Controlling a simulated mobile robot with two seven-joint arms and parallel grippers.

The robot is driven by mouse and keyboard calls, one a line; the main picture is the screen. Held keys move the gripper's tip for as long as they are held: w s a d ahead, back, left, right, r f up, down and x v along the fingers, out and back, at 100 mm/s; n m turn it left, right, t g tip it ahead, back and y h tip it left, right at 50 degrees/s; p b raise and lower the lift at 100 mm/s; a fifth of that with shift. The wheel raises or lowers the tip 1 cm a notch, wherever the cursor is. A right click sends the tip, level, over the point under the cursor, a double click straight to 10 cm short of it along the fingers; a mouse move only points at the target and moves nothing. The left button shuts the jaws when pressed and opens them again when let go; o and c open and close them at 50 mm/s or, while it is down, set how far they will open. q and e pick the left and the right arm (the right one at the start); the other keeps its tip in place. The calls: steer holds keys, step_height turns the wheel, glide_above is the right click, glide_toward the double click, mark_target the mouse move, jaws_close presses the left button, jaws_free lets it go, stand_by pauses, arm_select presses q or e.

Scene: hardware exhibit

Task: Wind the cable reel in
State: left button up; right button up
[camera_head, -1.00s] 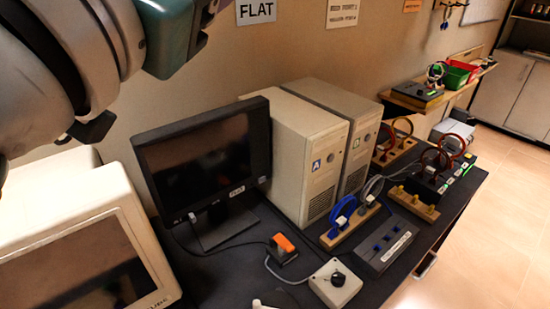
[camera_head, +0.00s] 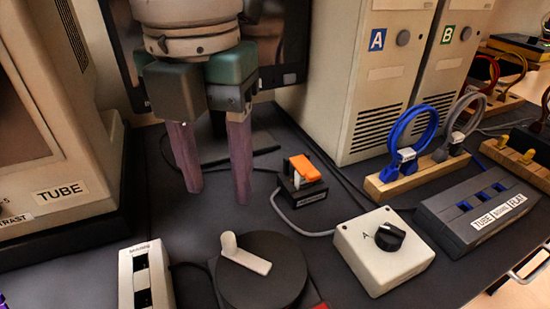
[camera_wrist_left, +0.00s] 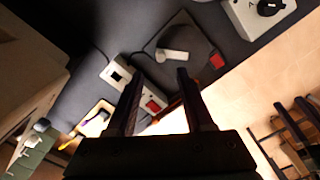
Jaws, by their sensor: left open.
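The cable reel (camera_head: 262,285) is a round dark disc lying flat on the dark desk, with a pale crank arm and upright knob (camera_head: 233,246) on top. It also shows in the left wrist view (camera_wrist_left: 196,38), its pale crank (camera_wrist_left: 172,55) beyond the fingertips. My left gripper (camera_head: 218,196) is open and empty, pointing down above the desk, behind the reel and apart from it. It also shows in the left wrist view (camera_wrist_left: 159,75). A dark cable (camera_head: 190,265) runs between the reel and a white socket strip (camera_head: 147,275). My right gripper is not in view.
A white box with a black knob (camera_head: 385,250) stands right of the reel, an orange-topped switch (camera_head: 304,170) behind it. A TUBE monitor (camera_head: 50,150) stands left, computer towers (camera_head: 370,80) behind. A grey three-slot box (camera_head: 475,210) and cable-loop rack (camera_head: 415,175) are at right.

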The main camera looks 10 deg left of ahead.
mark_target(228, 236)
arm_select(q)
step_height(228, 236, down, 9)
steer(key=shift+s+f, duration=0.1)
steer(key=shift+f, duration=0.1)
stand_by(0.3)
jaws_close()
stand_by(0.4)
